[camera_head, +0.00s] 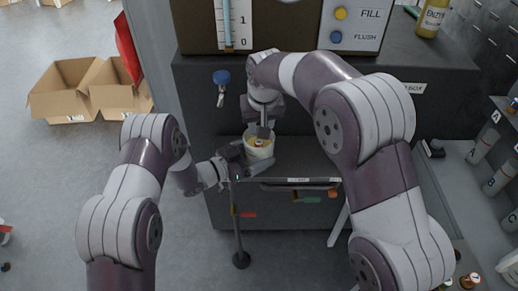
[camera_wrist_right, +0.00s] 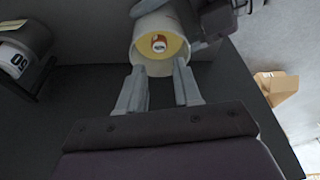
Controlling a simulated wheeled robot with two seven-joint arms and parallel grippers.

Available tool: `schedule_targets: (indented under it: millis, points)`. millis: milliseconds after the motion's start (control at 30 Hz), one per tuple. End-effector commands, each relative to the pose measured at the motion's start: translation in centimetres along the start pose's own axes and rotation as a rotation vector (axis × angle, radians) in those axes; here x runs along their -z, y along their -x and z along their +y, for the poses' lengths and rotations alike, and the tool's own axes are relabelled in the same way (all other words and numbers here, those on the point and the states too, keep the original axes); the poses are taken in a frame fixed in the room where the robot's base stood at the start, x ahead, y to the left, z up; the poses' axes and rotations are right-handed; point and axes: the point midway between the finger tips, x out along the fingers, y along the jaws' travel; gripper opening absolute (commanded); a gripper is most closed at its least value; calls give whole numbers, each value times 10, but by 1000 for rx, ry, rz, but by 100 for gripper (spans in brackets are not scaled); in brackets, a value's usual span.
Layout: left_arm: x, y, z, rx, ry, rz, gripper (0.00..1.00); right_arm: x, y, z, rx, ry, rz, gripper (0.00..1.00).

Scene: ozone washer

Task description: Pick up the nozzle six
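My left gripper (camera_head: 238,154) is at the cup's left side, with grey fingers on both sides of the cup in the wrist view. My right gripper (camera_head: 264,131) is above the cup, pointing down. Its fingers (camera_wrist_right: 159,72) are apart and empty, just short of the cup's mouth.
A ledge with coloured tags (camera_head: 300,186) is right of the cup. A blue-handled tap (camera_head: 221,78) is on the machine at upper left. Labelled grey bottles (camera_head: 483,145) stand at the right. An open cardboard box (camera_head: 75,88) is on the floor at the left.

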Motion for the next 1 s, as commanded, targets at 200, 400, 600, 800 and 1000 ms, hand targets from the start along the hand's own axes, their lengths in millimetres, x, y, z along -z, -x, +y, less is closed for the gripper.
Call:
schedule_targets:
  millis: [200,400,600,800,1000]
  points:
    - [0,0,0,0,0,0,74,0,-47,0,-1,0,-3,33]
    - [0,0,0,0,0,0,74,-2,-74,1,-1,0,-3,33]
    - [0,0,0,0,0,0,74,-2,-107,1,0,-1,-1,33]
    - [0,0,0,0,0,-1,74,-2,-111,1,0,-1,2,33]
    - [0,0,0,0,0,-1,74,-2,-111,1,0,0,1,0]
